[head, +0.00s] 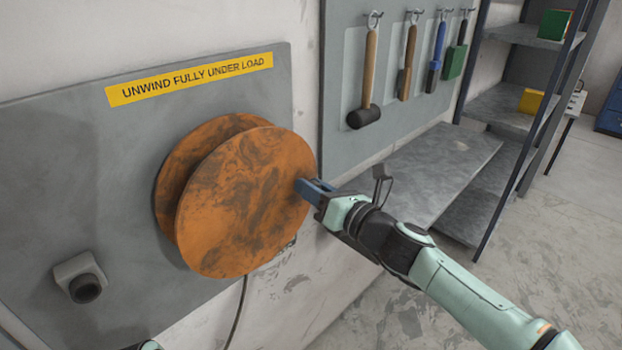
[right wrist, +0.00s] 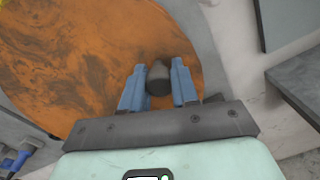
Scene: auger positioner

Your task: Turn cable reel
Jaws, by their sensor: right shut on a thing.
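The orange cable reel (head: 245,205) is mounted on a grey wall panel, its round front face scuffed with dark marks. My right gripper (head: 303,187) is at the right edge of that face. In the right wrist view, the blue fingers of my right gripper (right wrist: 158,87) are shut on a dark grey knob (right wrist: 158,77), one finger on each side. The knob stands out from the reel face (right wrist: 85,55). The fingers hide the knob in the head view. A blue and dark part at the lower left of the right wrist view looks like my left gripper (right wrist: 17,160); its jaw state is unclear.
A yellow label (head: 190,80) reads "UNWIND FULLY UNDER LOAD". A grey socket (head: 80,276) juts from the panel at lower left. A dark cable (head: 238,310) hangs below the reel. A tool board (head: 400,120) and metal shelves (head: 505,110) stand to the right. Open floor (head: 560,240) lies at right.

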